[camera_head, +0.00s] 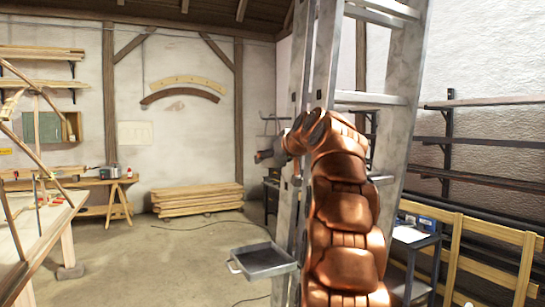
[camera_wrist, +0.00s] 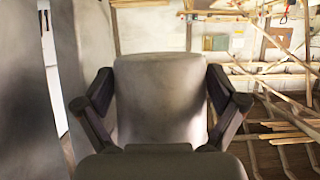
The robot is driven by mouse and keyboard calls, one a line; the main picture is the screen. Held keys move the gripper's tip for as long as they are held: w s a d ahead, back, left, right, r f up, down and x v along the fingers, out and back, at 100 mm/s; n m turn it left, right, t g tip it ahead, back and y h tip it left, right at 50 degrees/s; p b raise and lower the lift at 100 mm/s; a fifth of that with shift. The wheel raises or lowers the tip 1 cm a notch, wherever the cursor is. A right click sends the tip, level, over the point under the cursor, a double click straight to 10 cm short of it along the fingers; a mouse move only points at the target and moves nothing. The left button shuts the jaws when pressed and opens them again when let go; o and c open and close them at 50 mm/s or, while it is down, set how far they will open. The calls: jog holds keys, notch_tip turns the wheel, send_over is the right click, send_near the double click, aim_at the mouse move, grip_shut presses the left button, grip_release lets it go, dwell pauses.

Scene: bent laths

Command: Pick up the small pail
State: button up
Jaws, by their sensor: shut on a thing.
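In the wrist view a pale grey, rounded thing, which I take for the small pail (camera_wrist: 160,100), fills the middle between the two dark fingers of my gripper (camera_wrist: 160,84). The fingers are shut against its left and right sides. Its lower part is hidden behind the gripper body. In the head view my gripper (camera_head: 267,156) shows small and dark, pointing left at the end of my copper-coloured arm, beside the ladder. I cannot make out the pail clearly in that view.
A tall grey stepladder (camera_head: 325,60) stands close behind my arm. A grey tray (camera_head: 265,261) sits low at its left. A workbench (camera_head: 85,184) and stacked boards (camera_head: 197,200) stand at the back. Shelves (camera_head: 490,144) line the right wall. The floor centre-left looks open.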

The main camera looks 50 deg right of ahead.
aim_at(272, 140)
jog(key=shift+r, duration=1.65)
jog(key=shift+w, duration=0.1)
